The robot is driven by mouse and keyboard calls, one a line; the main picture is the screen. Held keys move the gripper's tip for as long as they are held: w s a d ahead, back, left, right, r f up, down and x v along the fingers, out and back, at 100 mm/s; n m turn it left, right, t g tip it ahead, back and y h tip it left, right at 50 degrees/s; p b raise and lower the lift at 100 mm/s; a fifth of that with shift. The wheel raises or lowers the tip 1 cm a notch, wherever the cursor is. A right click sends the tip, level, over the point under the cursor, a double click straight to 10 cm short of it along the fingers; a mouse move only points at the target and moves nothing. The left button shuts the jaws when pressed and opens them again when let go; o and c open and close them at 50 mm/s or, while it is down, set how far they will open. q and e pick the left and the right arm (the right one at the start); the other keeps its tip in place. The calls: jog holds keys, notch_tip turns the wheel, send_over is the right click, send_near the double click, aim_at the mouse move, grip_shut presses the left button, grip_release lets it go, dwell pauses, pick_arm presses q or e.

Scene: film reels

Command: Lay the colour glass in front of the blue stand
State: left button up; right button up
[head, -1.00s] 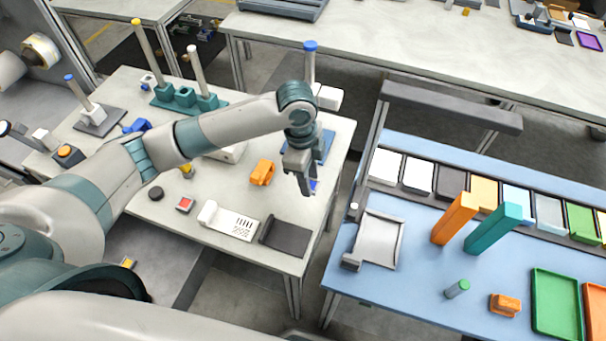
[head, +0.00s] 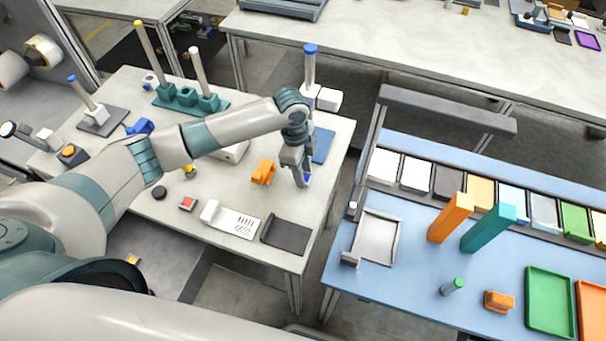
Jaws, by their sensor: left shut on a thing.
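The blue stand has a flat blue base (head: 322,147) and a post with a blue cap (head: 310,49). It stands at the right back of the pale table, partly hidden by my left wrist. My left gripper (head: 303,182) points down at the near side of the blue base. It is shut on a small blue piece, the colour glass (head: 307,177), which is mostly hidden by the fingers. I cannot tell whether the glass touches the table. My right gripper is not in view.
An orange block (head: 263,172) lies just left of my left gripper. A dark tray (head: 287,234) and a white plate (head: 230,220) lie nearer. A teal stand (head: 190,104) is at the back left. The table's right edge is close to the gripper.

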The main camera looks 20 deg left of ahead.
pick_arm(q)
jog(key=shift+f+p, duration=0.35)
jog(key=shift+f, duration=0.75)
jog(key=shift+f, duration=0.15)
jog(key=o, duration=1)
jog(key=r+b, duration=0.1)
jog(key=r, duration=0.3)
jog(key=a+r+b, duration=0.1)
jog(key=r, duration=0.3)
jog(key=r+b, duration=0.1)
jog(key=r, duration=0.3)
jog(key=shift+a+r, duration=0.15)
jog(key=shift+a, duration=0.05)
